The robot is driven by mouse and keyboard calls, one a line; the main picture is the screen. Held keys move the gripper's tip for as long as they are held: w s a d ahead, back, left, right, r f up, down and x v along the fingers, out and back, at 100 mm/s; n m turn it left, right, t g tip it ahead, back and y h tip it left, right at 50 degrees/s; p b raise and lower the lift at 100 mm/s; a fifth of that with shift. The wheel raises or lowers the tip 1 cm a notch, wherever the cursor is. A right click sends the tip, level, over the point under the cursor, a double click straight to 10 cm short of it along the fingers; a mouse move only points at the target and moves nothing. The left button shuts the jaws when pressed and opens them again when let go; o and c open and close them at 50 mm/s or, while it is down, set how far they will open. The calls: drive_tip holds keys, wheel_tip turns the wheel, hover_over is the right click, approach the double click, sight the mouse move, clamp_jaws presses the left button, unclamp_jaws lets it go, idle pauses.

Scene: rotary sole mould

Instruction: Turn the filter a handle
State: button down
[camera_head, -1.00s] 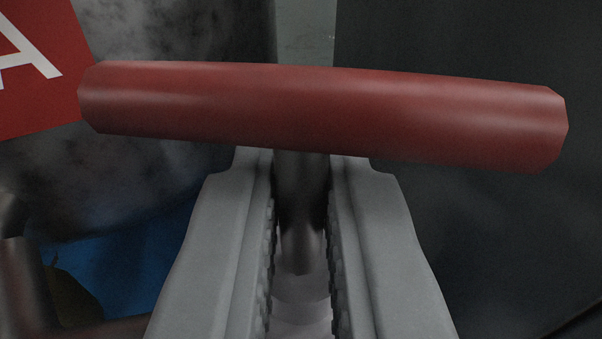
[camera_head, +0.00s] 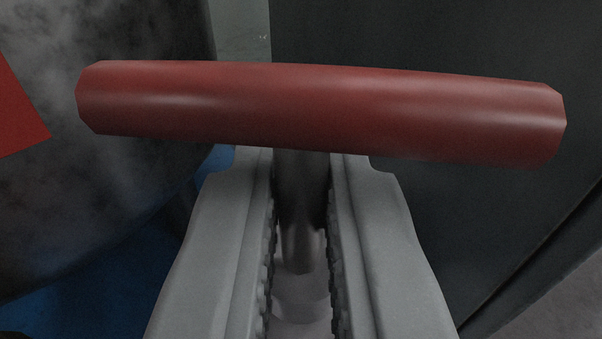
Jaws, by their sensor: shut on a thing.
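The filter A handle is a red, slightly curved bar (camera_head: 320,112) that lies across the upper middle of the view, tilted slightly down to the right. A dark metal stem (camera_head: 300,210) runs from under the bar toward me. My gripper (camera_head: 302,185) has its two grey fingers on either side of this stem, just below the red bar, and is shut on it. The red bar hides the fingers' far tips and where the stem meets the bar.
A dark, mottled, rounded body (camera_head: 120,200) stands at the left with part of a red label (camera_head: 18,110). A blue surface (camera_head: 95,300) lies below it. A dark grey panel (camera_head: 480,230) fills the right, with a paler surface at the lower right corner.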

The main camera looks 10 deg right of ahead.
drive_tip(key=c, duration=1.6)
unclamp_jaws()
drive_tip(key=shift+c, duration=0.2)
drive_tip(key=shift+s, duration=0.1)
drive_tip(key=v, duration=1.7)
drive_tip(key=shift+r, duration=0.15)
